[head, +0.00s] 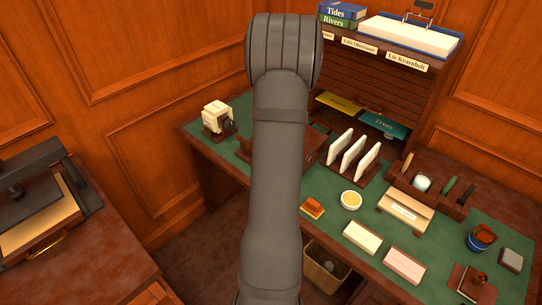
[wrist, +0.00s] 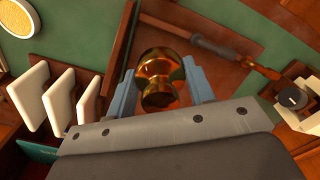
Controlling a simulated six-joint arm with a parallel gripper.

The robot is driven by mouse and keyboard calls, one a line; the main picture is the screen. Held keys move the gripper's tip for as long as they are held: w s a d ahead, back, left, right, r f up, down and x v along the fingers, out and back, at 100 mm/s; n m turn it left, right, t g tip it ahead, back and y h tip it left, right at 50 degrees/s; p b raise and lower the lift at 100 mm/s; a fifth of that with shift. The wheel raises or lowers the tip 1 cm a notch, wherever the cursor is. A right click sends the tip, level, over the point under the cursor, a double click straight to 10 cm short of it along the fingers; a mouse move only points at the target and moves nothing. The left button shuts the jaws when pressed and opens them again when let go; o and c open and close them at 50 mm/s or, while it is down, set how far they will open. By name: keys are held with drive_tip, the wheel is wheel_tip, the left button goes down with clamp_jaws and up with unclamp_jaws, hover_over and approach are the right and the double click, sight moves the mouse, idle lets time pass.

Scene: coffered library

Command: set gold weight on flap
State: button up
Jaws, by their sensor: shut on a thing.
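The gold weight (wrist: 158,72) is a shiny, rounded brass-like piece with a knob, in the middle of the wrist view. My gripper (wrist: 162,88) is shut on it, one grey-blue finger on each side. Beneath the weight lies a brown wooden surface; I cannot tell whether they touch. In the head view my arm hides the gripper and the weight. I cannot say for sure which thing is the flap. A tan folded piece with a label (head: 405,212), a cream envelope (head: 362,237) and a pink envelope (head: 404,266) lie on the green desk top.
A rack of upright white cards (head: 354,157) stands right of my arm and shows left in the wrist view (wrist: 58,100). A yellow dish (head: 351,200) lies nearby. A long-handled tool (wrist: 210,42) lies beyond the weight. A white stack with a dark knob (wrist: 292,98) stands right.

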drive_tip(key=w+d+r+m, duration=0.1)
drive_tip(key=d+r, duration=0.3)
drive_tip(key=d, duration=0.4)
drive_tip(key=n, duration=0.3)
approach(409, 203)
drive_tip(key=shift+d+f, duration=0.1)
drive_tip(key=shift+f, duration=3.45)
drive_tip(key=o, duration=1.4)
drive_tip(key=shift+c, duration=0.2)
drive_tip(key=shift+f, duration=0.1)
